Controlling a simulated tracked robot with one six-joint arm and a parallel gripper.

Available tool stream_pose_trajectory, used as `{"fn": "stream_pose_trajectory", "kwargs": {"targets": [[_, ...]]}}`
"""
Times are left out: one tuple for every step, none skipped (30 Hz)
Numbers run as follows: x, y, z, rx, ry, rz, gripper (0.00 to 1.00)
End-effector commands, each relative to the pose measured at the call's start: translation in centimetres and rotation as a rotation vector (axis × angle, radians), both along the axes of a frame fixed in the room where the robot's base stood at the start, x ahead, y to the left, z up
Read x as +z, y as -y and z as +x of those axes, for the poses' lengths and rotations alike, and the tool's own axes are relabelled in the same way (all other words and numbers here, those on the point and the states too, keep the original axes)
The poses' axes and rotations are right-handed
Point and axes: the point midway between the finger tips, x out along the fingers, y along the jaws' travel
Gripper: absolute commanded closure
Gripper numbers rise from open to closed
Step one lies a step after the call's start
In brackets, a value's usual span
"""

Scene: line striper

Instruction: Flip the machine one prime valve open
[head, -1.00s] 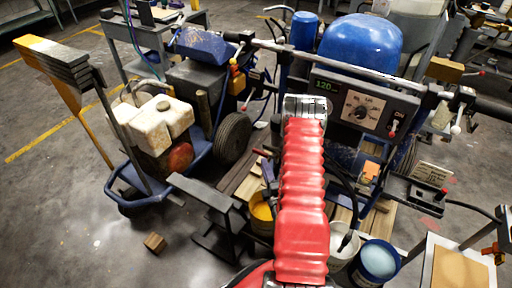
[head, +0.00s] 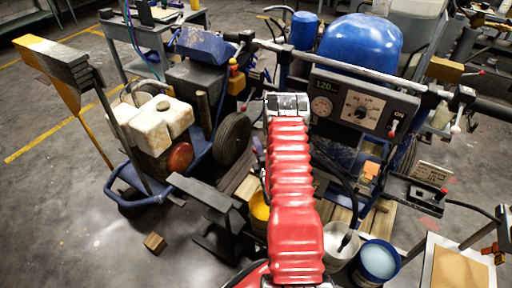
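A line-striping machine with a blue tank (head: 360,42) and a control panel (head: 362,104) fills the centre right. The panel has a lit display, a round gauge, a dial and a switch marked ON. I cannot pick out the prime valve for certain; it may be behind my arm. My red-sleeved arm reaches up the middle of the picture to a metal collar just left of the panel. My gripper is not visible; the arm hides whatever lies beyond the collar.
A white jug-like tank (head: 153,122) and a black wheel (head: 232,139) stand left of my arm. A yellow-paint bucket (head: 260,212), a white bucket (head: 340,243) and a blue bucket (head: 377,262) stand low near it. A wooden block (head: 155,243) lies on open floor at lower left.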

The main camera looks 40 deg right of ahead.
Motion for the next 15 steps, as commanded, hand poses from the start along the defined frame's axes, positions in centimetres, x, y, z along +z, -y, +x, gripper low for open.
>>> {"fn": "stream_pose_trajectory", "kwargs": {"targets": [[-0.01, 0.02, 0.06, 0.0, 0.0, 0.0, 0.77], [-0.01, 0.02, 0.07, 0.0, 0.0, 0.0, 0.77], [-0.01, 0.02, 0.06, 0.0, 0.0, 0.0, 0.77], [-0.01, 0.01, 0.05, 0.0, 0.0, 0.0, 0.77], [-0.01, 0.01, 0.05, 0.0, 0.0, 0.0, 0.77], [-0.01, 0.01, 0.04, 0.0, 0.0, 0.0, 0.77], [-0.01, 0.01, 0.04, 0.0, 0.0, 0.0, 0.77], [-0.01, 0.01, 0.04, 0.0, 0.0, 0.0, 0.79], [-0.01, -0.01, 0.04, 0.0, 0.0, 0.0, 0.81], [-0.01, -0.01, 0.04, 0.0, 0.0, 0.0, 0.84], [-0.01, -0.01, 0.04, 0.0, 0.0, 0.0, 0.86], [-0.01, -0.01, 0.03, 0.0, 0.0, 0.0, 0.89], [-0.01, -0.01, 0.03, 0.0, 0.0, 0.0, 0.91], [-0.02, -0.01, 0.03, 0.0, 0.0, 0.0, 0.93], [-0.02, -0.01, 0.03, 0.0, 0.0, 0.0, 0.96]]}}
